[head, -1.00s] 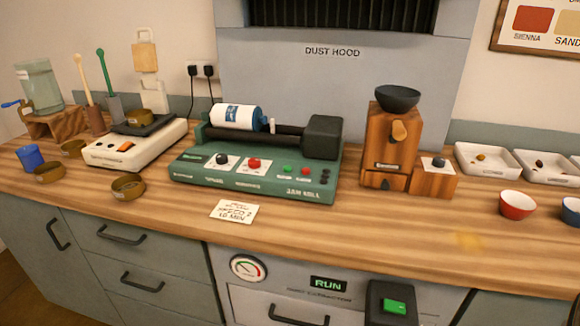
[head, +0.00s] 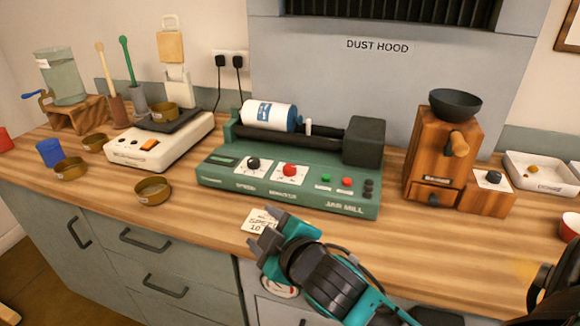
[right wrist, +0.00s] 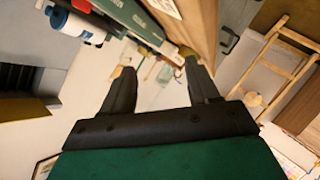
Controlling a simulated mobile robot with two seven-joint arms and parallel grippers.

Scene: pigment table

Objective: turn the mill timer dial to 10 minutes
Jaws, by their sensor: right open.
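The green jar mill (head: 300,190) stands on the wooden counter with a white jar (head: 270,115) lying on its rollers. On its front panel are a black knob (head: 253,163) on a white plate and, to its right, the red-capped dial (head: 290,170) over the minutes label. The dial's exact setting is too small to read. My right gripper (head: 270,232) is open and empty, in front of the mill and below the dial, apart from it. In the right wrist view its two fingers (right wrist: 158,78) are spread, with the mill (right wrist: 125,15) beyond. My left gripper is out of view.
A note card (head: 260,222) lies on the counter, partly hidden by my right gripper. A wooden grinder (head: 438,150) stands right of the mill. A white scale (head: 155,150) and brass dishes (head: 152,190) are to the left. Counter before the mill is otherwise clear.

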